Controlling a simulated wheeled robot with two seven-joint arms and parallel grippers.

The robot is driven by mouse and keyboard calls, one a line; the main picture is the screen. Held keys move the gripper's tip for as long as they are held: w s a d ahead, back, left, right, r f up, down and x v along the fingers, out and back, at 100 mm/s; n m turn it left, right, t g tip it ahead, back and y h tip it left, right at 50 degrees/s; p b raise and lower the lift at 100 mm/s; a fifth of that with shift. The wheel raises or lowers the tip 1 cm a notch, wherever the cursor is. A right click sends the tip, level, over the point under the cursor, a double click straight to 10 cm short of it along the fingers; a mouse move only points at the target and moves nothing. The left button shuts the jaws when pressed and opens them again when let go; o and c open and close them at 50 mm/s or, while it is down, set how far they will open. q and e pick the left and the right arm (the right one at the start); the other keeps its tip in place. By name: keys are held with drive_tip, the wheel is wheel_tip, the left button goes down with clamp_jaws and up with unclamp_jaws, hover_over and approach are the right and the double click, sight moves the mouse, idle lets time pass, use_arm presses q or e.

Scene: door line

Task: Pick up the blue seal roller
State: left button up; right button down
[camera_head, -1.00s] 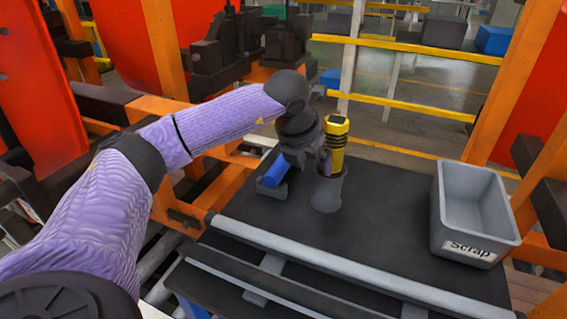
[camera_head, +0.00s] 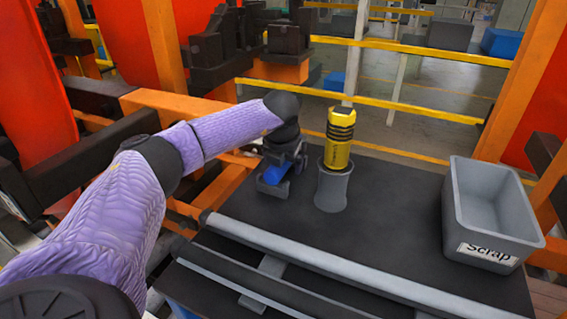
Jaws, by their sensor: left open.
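The blue seal roller (camera_head: 272,176) lies on the black table top, near its left edge. It is partly hidden by my left gripper (camera_head: 275,182), which points down right over it. The jaws are open, with the blue part showing between and beside them. I cannot tell whether the fingers touch the roller. My right gripper is not in view.
A yellow and black tool (camera_head: 338,140) stands upright in a grey holder (camera_head: 332,190), close to the right of my left gripper. A grey Scrap bin (camera_head: 492,212) stands at the table's right. The black table top (camera_head: 395,215) between holder and bin is clear.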

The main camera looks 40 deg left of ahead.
use_arm(q)
drive_tip(key=shift+f, duration=0.2)
idle(0.5)
clamp_jaws()
